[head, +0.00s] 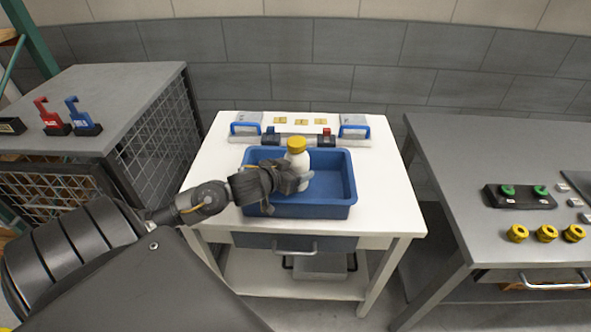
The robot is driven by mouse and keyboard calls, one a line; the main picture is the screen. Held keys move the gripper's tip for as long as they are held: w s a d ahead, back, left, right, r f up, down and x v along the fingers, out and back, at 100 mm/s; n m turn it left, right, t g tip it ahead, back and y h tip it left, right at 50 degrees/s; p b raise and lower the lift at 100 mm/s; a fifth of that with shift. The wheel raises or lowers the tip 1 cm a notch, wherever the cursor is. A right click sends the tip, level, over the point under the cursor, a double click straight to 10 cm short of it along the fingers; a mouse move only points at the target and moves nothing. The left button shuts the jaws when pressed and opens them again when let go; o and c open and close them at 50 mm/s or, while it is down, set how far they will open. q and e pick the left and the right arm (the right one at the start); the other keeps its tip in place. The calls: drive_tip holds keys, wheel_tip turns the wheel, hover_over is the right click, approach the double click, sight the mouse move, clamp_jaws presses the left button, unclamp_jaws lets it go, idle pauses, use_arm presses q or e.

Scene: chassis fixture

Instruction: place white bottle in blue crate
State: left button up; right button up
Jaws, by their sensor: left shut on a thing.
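The white bottle (300,163) has a yellow cap and stands upright within the outline of the blue crate (335,211). The crate sits on the white table in the middle of the head view. My left gripper (298,180) reaches in from the left over the crate's left part and is shut on the bottle's lower body. The gripper hides the bottle's base, so I cannot tell whether it touches the crate floor. The right part of the crate is empty. My right gripper is not in view.
Behind the crate, a fixture with blue handles (355,131) spans the back of the white table (390,205). A grey bench at left holds red and blue hooked items (80,117). A grey bench at right holds green buttons (508,190) and yellow knobs (546,233).

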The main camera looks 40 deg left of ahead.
use_arm(q)
drive_tip(key=shift+f, duration=0.6)
drive_tip(key=o, duration=1.1)
drive_tip(key=shift+r, duration=0.25)
drive_tip(key=v, duration=1.2)
drive_tip(key=shift+r, duration=0.4)
